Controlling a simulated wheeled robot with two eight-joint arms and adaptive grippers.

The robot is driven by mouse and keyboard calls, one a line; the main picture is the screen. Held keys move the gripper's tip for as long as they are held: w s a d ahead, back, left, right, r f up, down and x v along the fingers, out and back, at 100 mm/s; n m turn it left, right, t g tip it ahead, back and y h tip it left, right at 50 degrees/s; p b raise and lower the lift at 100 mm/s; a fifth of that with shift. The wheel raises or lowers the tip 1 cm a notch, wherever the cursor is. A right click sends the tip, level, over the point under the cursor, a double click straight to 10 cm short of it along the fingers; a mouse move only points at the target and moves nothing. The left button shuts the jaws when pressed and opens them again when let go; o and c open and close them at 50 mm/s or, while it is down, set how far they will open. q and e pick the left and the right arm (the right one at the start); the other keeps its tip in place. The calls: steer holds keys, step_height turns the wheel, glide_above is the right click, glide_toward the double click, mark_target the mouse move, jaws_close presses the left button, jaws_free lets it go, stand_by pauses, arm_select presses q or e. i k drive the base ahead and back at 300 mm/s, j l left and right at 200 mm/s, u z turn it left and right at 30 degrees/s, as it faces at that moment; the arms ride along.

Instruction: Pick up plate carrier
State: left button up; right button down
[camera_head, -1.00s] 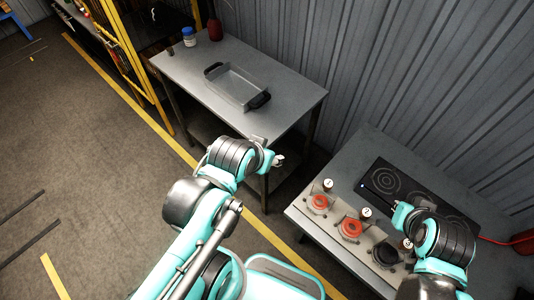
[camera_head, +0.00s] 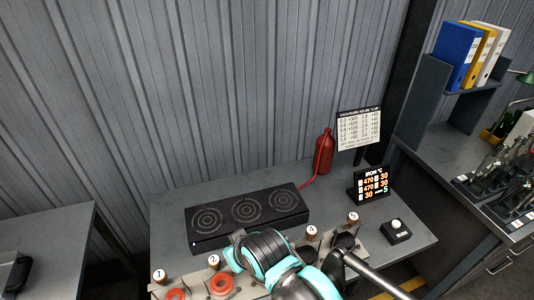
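I cannot make out for certain a thing that is the plate carrier. At the left edge, a cut-off dark-handled tray (camera_head: 17,272) shows on a grey table; most of it is outside the picture. My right arm comes in from the bottom, its black wrist in front of the three-ring hot plate (camera_head: 249,208). My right gripper (camera_head: 236,240) shows only as a small teal end beside the wrist, and I cannot tell whether it is open. My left gripper is not in view.
Numbered moulds line the workbench (camera_head: 170,222) front, with red rings (camera_head: 221,284) at left; my arm hides some. A red bottle (camera_head: 324,152), sign (camera_head: 358,129), digital display (camera_head: 371,184) and button box (camera_head: 396,231) stand at right. A gap separates the left table (camera_head: 60,240) from the bench.

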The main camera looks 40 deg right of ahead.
mark_target(342, 237)
steer(key=k+l+z, duration=0.35)
steer(key=k, duration=0.2)
steer(key=z, duration=1.25)
